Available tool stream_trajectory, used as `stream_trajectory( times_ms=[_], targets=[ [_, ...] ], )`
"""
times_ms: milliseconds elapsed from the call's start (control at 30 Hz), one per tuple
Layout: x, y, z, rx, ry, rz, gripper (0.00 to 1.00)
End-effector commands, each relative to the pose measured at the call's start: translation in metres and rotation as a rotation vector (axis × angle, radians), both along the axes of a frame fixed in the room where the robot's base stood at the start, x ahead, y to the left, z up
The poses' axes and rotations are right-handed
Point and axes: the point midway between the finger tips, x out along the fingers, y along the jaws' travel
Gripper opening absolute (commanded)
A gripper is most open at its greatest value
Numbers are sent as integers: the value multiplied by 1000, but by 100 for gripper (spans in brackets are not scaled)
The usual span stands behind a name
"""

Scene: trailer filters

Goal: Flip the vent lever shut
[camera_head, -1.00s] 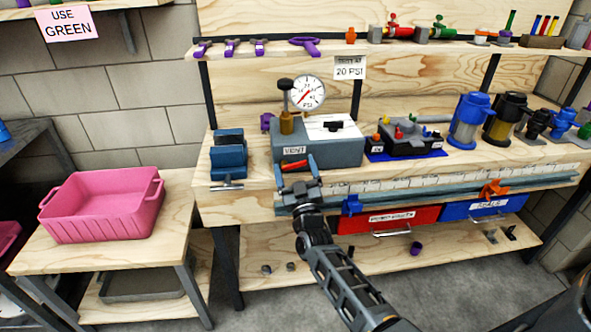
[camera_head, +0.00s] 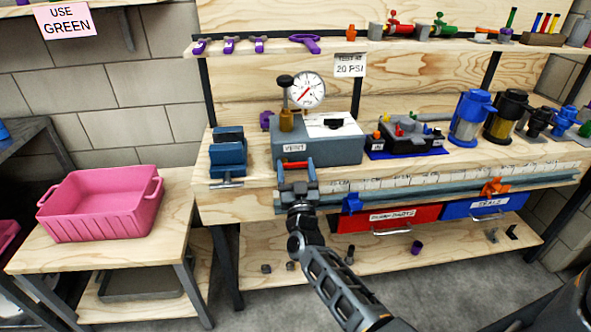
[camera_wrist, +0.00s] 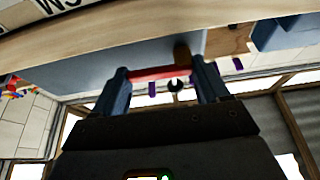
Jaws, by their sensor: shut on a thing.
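The grey vent box (camera_head: 340,152) stands on the bench, with a white "VENT" label (camera_head: 295,148) on its front. The red vent lever (camera_head: 297,165) lies roughly level at the lower front of the box, below the label. My gripper (camera_head: 296,174) is shut on the lever, with one blue finger at each end of it. In the wrist view, the red lever (camera_wrist: 152,73) spans between the two blue fingers (camera_wrist: 160,85). The lever's pivot is hidden.
A dial gauge (camera_head: 307,90) and a brass fitting (camera_head: 286,119) stand on the vent box. A blue vise (camera_head: 228,154) is to its left, a tray of small parts (camera_head: 408,139) to its right. Red drawer (camera_head: 385,220) and rail lie below. A pink bin (camera_head: 95,205) sits at left.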

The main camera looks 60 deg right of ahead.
Motion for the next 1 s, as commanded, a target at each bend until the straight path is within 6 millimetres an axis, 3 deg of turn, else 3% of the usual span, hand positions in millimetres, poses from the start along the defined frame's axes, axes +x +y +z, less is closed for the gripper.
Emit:
stream_trajectory(
  times_ms=[200, 233, 467, 767, 1000],
  targets=[
    [0, 0, 0, 3, -2, 2, 44],
    [0, 0, 0, 3, -2, 2, 77],
    [0, 0, 0, 2, -1, 2, 99],
    [-2, 3, -2, 2, 1, 2, 100],
    [-21, 29, -17, 3, 3, 4, 100]
  ],
)
